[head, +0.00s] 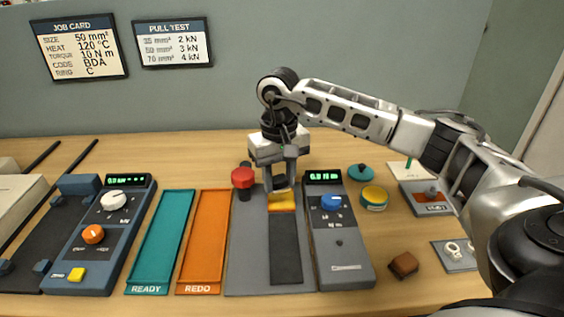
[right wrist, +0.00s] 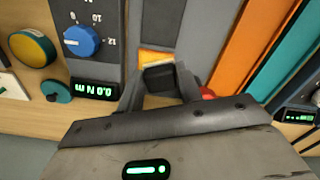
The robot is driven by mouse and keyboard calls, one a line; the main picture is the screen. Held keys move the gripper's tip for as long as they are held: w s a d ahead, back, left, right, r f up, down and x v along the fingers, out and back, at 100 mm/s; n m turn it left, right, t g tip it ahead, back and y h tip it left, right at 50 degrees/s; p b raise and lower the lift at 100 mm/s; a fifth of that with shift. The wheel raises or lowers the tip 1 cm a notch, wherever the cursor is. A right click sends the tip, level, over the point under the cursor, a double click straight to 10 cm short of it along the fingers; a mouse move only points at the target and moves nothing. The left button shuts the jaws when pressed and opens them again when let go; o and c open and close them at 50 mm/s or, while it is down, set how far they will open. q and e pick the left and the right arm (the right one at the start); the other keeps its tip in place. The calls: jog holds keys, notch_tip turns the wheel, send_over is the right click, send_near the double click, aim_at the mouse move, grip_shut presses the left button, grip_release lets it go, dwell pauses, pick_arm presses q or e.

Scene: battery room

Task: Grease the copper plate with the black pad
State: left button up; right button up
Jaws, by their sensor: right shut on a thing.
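My right gripper (head: 281,192) points down at the far end of the grey fixture in the middle of the bench. It is shut on the black pad (right wrist: 159,77), a small dark block between the fingertips in the right wrist view. The copper plate (head: 283,205) shows as a shiny orange-yellow piece just in front of the fingers. It also shows in the right wrist view (right wrist: 157,57), right beside the pad and partly hidden by it. I cannot tell whether pad and plate touch. My left gripper is not in view.
A dark strip (head: 286,258) runs toward me from the plate. A red knob (head: 243,178) stands close left of the gripper, a torque meter (head: 342,248) close right. Further right are a yellow-topped tin (head: 374,196), a teal lid (head: 360,172) and a brown block (head: 404,264).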

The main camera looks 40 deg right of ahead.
jog(key=shift+r+p, duration=0.4)
jog(key=shift+r, duration=0.6)
